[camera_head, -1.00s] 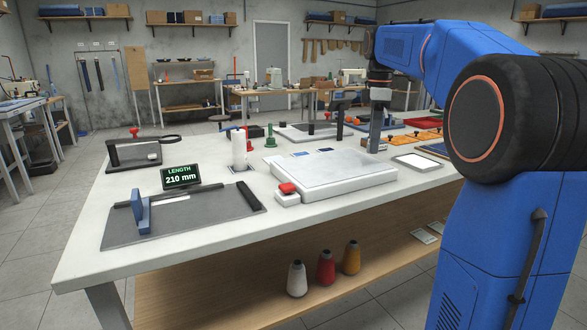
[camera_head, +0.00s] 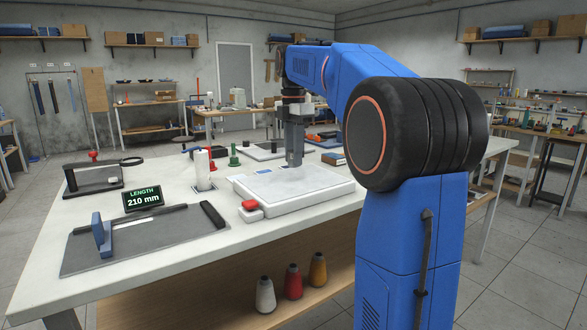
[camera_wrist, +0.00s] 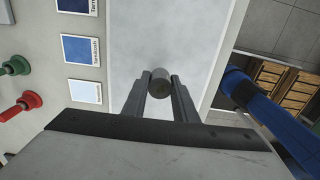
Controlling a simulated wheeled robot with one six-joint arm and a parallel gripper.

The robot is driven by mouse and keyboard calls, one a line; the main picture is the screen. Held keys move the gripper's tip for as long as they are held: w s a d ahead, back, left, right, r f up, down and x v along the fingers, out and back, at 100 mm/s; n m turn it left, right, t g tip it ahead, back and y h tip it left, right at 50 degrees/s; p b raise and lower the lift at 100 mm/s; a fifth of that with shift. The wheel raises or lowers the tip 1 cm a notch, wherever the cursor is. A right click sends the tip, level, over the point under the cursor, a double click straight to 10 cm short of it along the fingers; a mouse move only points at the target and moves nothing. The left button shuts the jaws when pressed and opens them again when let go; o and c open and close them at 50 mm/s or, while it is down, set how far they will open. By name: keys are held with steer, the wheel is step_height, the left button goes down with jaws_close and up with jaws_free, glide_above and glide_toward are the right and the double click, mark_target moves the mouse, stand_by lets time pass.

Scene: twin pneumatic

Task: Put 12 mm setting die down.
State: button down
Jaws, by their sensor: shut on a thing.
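The 12 mm setting die (camera_wrist: 160,84) is a small dark grey cylinder, seen in the wrist view with its round end toward the camera. My gripper (camera_wrist: 160,92) is shut on it, one finger on each side near the tips. In the head view my gripper (camera_head: 294,160) points down over the back part of a white slab (camera_head: 298,197) on the table. The die cannot be made out there. Whether it touches the slab cannot be told.
A length display (camera_head: 143,198) and a dark measuring board (camera_head: 150,240) lie front left. Colour swatches (camera_wrist: 80,50) lie beside the slab. Its front top is clear.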

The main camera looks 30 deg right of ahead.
steer(key=shift+f, duration=2)
steer(key=shift+f, duration=0.15)
steer(key=c, duration=1.4)
jaws_free()
steer(key=shift+c, duration=0.2)
